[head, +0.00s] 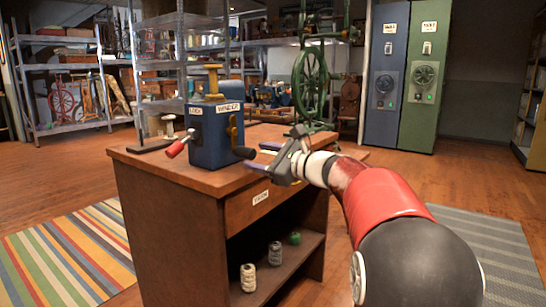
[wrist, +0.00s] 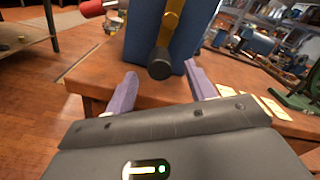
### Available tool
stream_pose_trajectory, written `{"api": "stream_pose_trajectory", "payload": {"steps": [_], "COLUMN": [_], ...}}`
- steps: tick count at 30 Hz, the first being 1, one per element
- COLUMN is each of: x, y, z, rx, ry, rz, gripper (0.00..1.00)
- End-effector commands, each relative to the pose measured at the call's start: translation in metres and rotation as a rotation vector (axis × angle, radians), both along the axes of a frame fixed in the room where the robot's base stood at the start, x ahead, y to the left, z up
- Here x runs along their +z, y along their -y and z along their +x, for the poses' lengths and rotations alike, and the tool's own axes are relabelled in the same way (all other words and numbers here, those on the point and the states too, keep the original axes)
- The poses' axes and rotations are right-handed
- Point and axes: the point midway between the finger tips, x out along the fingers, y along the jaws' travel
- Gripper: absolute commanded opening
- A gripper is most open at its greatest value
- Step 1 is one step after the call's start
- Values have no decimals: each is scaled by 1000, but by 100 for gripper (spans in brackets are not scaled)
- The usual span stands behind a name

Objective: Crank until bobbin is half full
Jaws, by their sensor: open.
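The blue winder (head: 212,140) stands upright on the wooden cabinet, with labels reading WINDER and LOCK. Its brass crank arm (head: 233,131) is on the right side and ends in a black knob (head: 244,152). A red-handled lever (head: 175,149) sticks out at the left. A brass spool-like part (head: 213,82) sits on top; I cannot tell how much thread it holds. My gripper (head: 261,156) is open, its purple fingers pointing at the knob. In the wrist view the knob (wrist: 159,66) lies between and just beyond the fingertips (wrist: 160,82), with no clear contact.
The cabinet (head: 150,215) has a drawer (head: 262,198) and an open shelf with white spools (head: 248,278) and a green one (head: 295,238). A small pale spool stand (head: 169,127) is left of the winder. A green wheel machine (head: 310,78) stands behind.

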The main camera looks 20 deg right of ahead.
Motion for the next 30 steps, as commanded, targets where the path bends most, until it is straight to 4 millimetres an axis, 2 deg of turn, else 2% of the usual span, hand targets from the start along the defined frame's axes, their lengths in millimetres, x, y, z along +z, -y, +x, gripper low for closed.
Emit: {"api": "stream_pose_trajectory", "payload": {"steps": [10,22,23,30], "x": [2,0,0,0], "y": [-26,-27,-27,-27], "z": [35,36,36,36], "rx": [1,0,0,0], "ry": [0,1,1,1], "rz": [0,-1,-1,-1], "gripper": [55,55,53,22]}}
